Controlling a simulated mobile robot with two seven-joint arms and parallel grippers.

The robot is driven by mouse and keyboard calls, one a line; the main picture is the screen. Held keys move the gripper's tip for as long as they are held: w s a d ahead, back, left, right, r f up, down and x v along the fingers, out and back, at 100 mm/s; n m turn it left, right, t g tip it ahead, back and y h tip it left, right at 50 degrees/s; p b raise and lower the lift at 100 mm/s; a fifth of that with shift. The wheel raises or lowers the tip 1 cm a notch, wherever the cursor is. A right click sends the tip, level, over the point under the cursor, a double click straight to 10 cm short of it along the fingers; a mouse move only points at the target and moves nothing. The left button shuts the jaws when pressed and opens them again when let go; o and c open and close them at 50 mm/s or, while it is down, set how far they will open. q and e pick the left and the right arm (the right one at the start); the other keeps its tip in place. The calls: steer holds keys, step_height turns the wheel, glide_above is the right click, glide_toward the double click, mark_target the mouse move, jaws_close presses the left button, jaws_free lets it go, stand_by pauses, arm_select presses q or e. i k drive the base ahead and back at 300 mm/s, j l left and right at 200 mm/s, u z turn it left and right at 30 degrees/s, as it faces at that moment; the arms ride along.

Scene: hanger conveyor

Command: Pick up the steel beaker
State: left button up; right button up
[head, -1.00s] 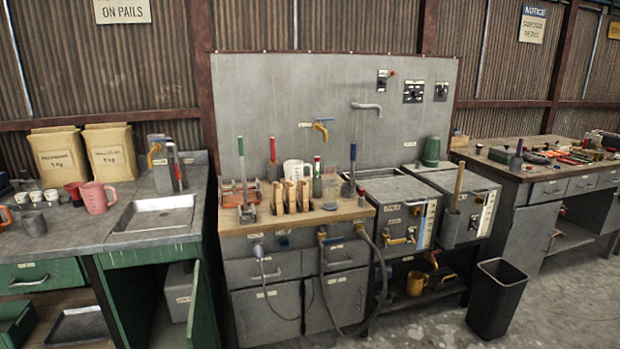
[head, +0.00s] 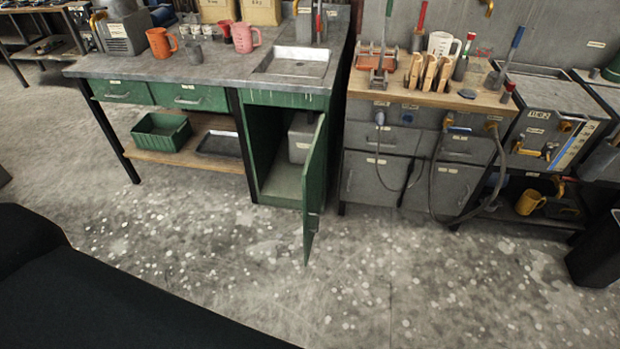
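A small grey metal cup, which looks like the steel beaker (head: 193,52), stands upright on the grey top of the green workbench (head: 130,66). Neither of my grippers is in view.
A sink tray (head: 292,61) is set in the bench's right part. Below it, a green cabinet door (head: 314,190) stands open into the floor space. The concrete floor (head: 200,250) before the bench is clear. A dark bin (head: 598,250) stands at the far right.

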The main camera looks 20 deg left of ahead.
mark_target(194, 52)
steer(key=i+l+u, duration=0.1)
steer(key=l+u, duration=0.45)
steer(key=u, duration=0.25)
steer(key=i+l, duration=0.05)
